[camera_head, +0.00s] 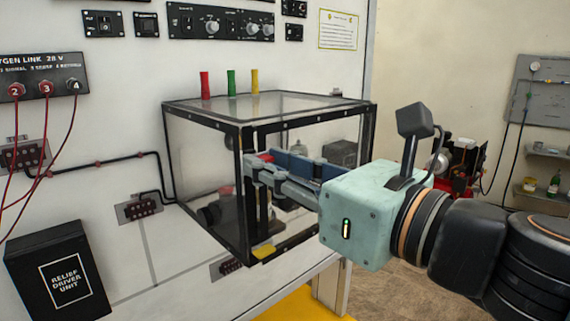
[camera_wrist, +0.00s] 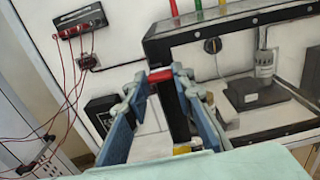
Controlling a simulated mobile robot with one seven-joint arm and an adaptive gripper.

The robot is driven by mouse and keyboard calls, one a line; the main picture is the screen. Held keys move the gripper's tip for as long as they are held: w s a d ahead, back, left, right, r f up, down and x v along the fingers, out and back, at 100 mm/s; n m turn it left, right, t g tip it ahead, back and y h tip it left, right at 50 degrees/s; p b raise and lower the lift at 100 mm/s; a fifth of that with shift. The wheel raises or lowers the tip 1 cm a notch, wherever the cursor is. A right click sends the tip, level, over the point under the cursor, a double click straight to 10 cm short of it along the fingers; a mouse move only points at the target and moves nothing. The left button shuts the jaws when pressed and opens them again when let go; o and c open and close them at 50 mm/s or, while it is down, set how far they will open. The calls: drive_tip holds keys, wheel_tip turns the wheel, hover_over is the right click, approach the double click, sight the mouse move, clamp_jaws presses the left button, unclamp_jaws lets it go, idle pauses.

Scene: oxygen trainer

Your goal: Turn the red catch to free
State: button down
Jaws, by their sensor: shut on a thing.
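The red catch (camera_wrist: 160,75) is a small red bar. It lies between the fingertips of my gripper (camera_wrist: 165,84) in the wrist view, at the front edge of a clear box with a black frame (camera_wrist: 215,31). In the head view my gripper (camera_head: 258,170) reaches in from the right to the box's front post, with its fingers shut on the catch. Only a little of the red catch (camera_head: 266,157) shows there, and the fingers hide the rest. I cannot tell which position the catch is in.
Red (camera_head: 205,85), green (camera_head: 231,83) and yellow (camera_head: 255,80) pegs stand on top of the box. A yellow tab (camera_head: 264,251) is at its lower front corner. A black relief driver unit (camera_head: 58,277) and red cables (camera_head: 14,145) are on the left. Open floor lies right.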

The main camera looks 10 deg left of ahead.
drive_tip(key=shift+f+b, duration=0.1)
drive_tip(key=shift+b, duration=0.2)
drive_tip(key=shift+s+a+r+n+b, duration=0.1)
drive_tip(key=shift+n+b, duration=4.35)
drive_tip(key=shift+b, duration=0.2)
drive_tip(key=shift+a+r+n+b, duration=0.1)
drive_tip(key=shift+n+b, duration=4.35)
drive_tip(key=shift+b, duration=0.2)
drive_tip(key=c, duration=1.6)
unclamp_jaws()
drive_tip(key=shift+s+d+r, duration=0.1)
